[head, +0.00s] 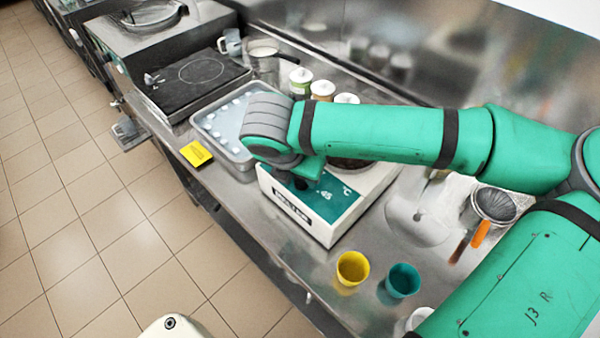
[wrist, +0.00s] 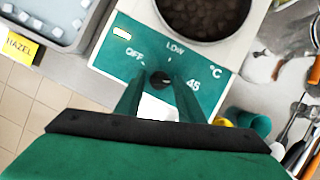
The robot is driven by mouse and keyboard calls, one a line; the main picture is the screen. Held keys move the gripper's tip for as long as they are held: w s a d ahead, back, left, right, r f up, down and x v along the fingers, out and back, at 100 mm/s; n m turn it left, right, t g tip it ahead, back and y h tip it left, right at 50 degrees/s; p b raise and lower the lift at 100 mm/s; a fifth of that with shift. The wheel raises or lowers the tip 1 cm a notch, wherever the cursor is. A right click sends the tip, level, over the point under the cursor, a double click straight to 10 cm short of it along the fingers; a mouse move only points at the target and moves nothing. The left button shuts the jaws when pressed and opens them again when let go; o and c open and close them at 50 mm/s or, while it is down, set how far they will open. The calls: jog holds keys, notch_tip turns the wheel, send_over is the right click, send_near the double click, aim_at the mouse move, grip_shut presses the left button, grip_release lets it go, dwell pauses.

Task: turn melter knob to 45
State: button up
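The melter (head: 330,228) is a white box with a teal panel (wrist: 122,62) marked OFF, LOW, 45 and °C. Its dark round knob (wrist: 161,79) sits among these marks in the wrist view. I cannot tell which mark the knob points to. My gripper (wrist: 161,88) is open, with one finger on each side of the knob and visible gaps between. Whether a fingertip touches it cannot be told.
A round pan of dark contents (wrist: 205,14) sits in the melter top. A tray of white cubes (head: 222,140) stands left, by a yellow HAZEL card (head: 196,153). Yellow (head: 352,268) and teal (head: 403,281) cups stand to the right, near the counter's front edge.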

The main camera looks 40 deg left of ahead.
jog(key=shift+o, duration=0.6)
jog(key=shift+r, duration=0.25)
jog(key=v, duration=1)
jog(key=shift+s, duration=0.15)
jog(key=shift+d+r, duration=0.1)
